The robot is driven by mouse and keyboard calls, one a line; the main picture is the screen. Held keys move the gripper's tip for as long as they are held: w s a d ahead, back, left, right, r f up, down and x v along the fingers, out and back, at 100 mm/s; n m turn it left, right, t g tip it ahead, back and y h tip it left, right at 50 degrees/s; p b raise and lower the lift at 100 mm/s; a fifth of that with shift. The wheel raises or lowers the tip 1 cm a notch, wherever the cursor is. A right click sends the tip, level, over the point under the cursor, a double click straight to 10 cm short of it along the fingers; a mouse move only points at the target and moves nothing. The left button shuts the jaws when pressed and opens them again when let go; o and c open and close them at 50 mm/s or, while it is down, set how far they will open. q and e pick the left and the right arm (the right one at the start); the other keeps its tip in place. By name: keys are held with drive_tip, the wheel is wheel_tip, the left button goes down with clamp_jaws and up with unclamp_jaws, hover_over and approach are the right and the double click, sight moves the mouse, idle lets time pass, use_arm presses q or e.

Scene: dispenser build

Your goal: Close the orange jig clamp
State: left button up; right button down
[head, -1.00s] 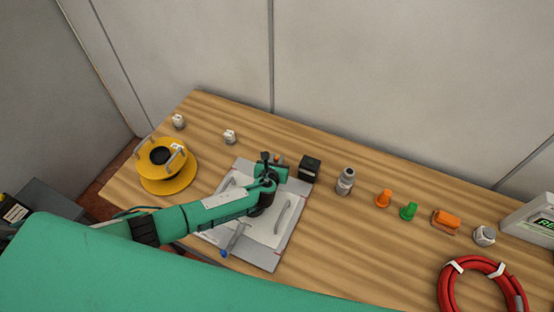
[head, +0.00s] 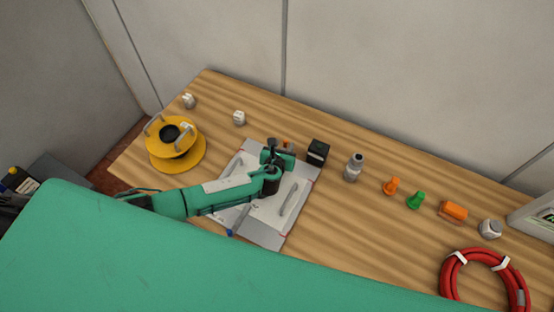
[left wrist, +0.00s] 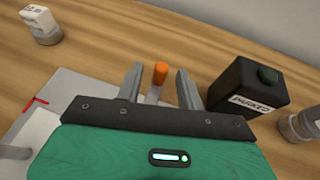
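The orange tip (left wrist: 160,72) of the jig clamp stands between the two fingers of my left gripper (left wrist: 160,86) in the left wrist view. The fingers are apart, with a gap on each side of the tip. The clamp's lower part is hidden behind the gripper body. In the head view a small bit of orange (head: 286,144) shows just behind my left gripper (head: 275,150). The gripper is over the far end of the light grey jig plate (head: 262,237). My right gripper is not in view.
A black box (head: 317,152) stands close to the right of my left gripper. Beyond it are a grey bottle (head: 353,168), orange (head: 392,187) and green (head: 415,200) pieces, and a red hose coil (head: 447,285). A yellow spool (head: 190,160) stands left. Bare wood lies behind the plate.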

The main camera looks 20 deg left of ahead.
use_arm(q)
drive_tip(key=b+v, duration=0.1)
drive_tip(key=v, duration=1)
drive_tip(key=shift+r+b, duration=0.1)
drive_tip(key=shift+b, duration=0.2)
